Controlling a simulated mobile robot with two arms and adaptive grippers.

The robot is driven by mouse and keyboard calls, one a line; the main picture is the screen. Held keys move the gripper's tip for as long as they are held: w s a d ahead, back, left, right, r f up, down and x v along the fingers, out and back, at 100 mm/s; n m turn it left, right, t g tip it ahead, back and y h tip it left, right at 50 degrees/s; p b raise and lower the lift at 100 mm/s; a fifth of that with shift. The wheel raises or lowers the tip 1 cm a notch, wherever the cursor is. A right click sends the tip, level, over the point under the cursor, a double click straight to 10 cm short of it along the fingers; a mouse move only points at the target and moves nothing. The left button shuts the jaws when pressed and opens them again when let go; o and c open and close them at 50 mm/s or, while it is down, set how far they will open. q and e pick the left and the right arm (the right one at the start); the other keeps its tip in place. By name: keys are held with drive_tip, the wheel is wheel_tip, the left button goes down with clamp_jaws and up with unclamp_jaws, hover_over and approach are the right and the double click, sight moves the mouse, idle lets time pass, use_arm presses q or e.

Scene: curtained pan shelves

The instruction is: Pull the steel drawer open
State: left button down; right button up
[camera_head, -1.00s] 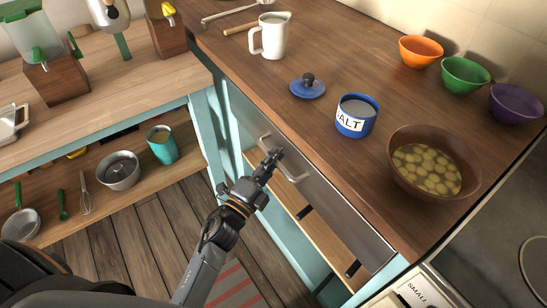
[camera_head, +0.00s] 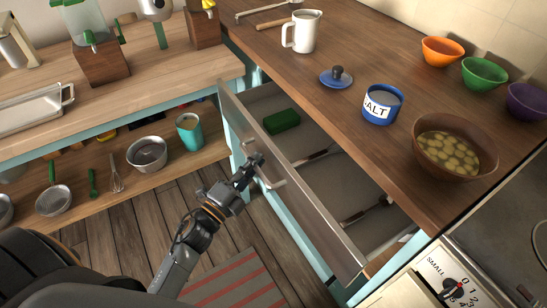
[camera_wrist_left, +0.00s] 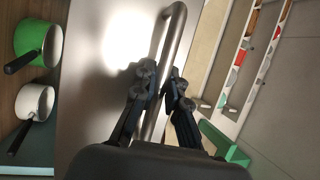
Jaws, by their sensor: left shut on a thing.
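The steel drawer (camera_head: 305,195) under the wooden counter stands pulled out, and its inside shows. A green block-like item (camera_head: 282,121) and several utensils (camera_head: 366,209) lie in it. My left gripper (camera_head: 256,164) is at the drawer's bar handle (camera_head: 278,183), near its left end. In the left wrist view the fingers (camera_wrist_left: 160,90) sit on both sides of the handle (camera_wrist_left: 172,40), shut on it. The steel front (camera_wrist_left: 105,70) fills the left middle there. My right gripper is not in view.
On the counter stand a white pitcher (camera_head: 303,31), a blue lid (camera_head: 337,77), a salt jar (camera_head: 381,104) and a bowl of potatoes (camera_head: 454,144). A stove (camera_head: 490,235) is at the lower right. Wooden floor (camera_head: 150,205) lies before the drawer.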

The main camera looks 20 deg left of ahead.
use_arm(q)
drive_tip(key=s+a, duration=0.8)
drive_tip(key=s, duration=0.3)
drive_tip(key=shift+s+a, duration=0.15)
drive_tip(key=shift+a, duration=0.25)
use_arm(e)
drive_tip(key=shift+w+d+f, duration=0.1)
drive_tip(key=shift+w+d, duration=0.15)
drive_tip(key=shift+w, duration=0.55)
use_arm(q)
drive_tip(key=c, duration=1.4)
unclamp_jaws()
drive_tip(key=shift+o, duration=0.2)
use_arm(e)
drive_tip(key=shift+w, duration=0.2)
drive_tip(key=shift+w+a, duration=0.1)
use_arm(q)
drive_tip(key=v, duration=1.2)
